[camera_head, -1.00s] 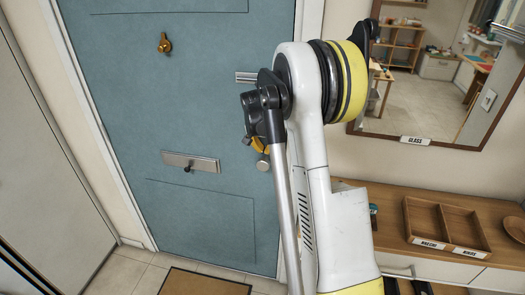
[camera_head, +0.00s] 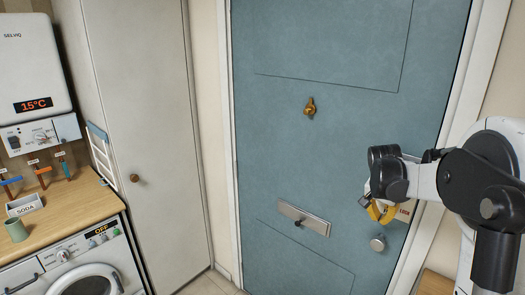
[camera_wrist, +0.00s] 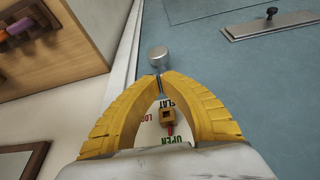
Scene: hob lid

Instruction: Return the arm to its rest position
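My gripper (camera_head: 378,211) has yellow fingers and hangs at the end of my arm at the right of the head view, in front of the blue door's right edge. In the wrist view my gripper (camera_wrist: 160,83) has its two fingertips together, with nothing held between them. A white panel with lettering and a small brown square knob (camera_wrist: 168,116) shows through the gap between the curved fingers. How far the fingers are from that panel I cannot tell.
The blue door (camera_head: 340,120) is shut, with a brass knob (camera_head: 309,107), a letter plate (camera_head: 303,218) and a round silver knob (camera_head: 377,244). A tall cupboard (camera_head: 150,100) stands left of it. A washing machine (camera_head: 85,275) sits under a wooden counter (camera_head: 75,215) at far left.

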